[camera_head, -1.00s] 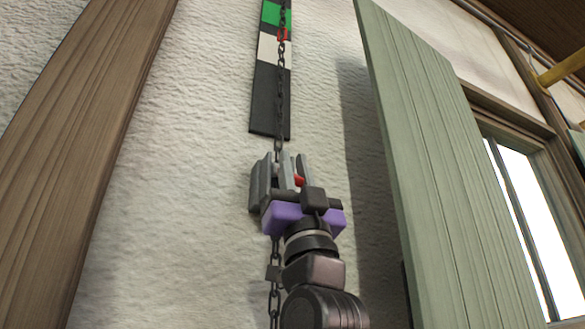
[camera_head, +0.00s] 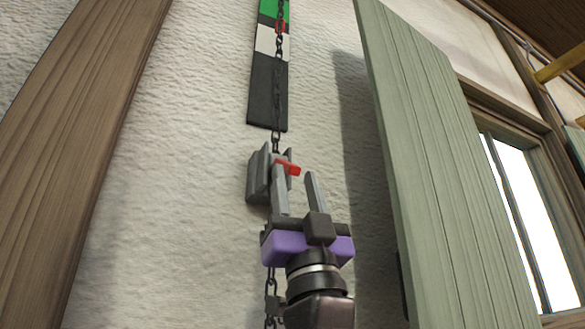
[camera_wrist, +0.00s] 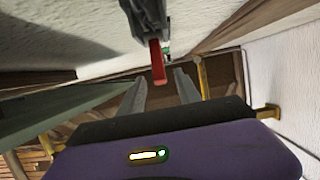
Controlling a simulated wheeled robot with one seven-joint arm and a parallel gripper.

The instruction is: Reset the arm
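My gripper (camera_head: 296,178), with a purple body and two grey fingers, is open and empty below a grey bracket-like device (camera_head: 256,178) on the wall. A red lever (camera_head: 288,167) sticks out from the device. In the wrist view, the red lever (camera_wrist: 157,62) hangs from the dark grey device (camera_wrist: 145,18), just ahead of the gap between my spread fingers (camera_wrist: 161,80). The lever appears clear of both fingers.
A dark chain (camera_head: 276,143) hangs along a green, white and black strip (camera_head: 268,90) above the device and continues below it. A pale green board (camera_head: 440,150) stands at right, near a window (camera_head: 525,220). A brown wooden post (camera_head: 100,130) stands at left.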

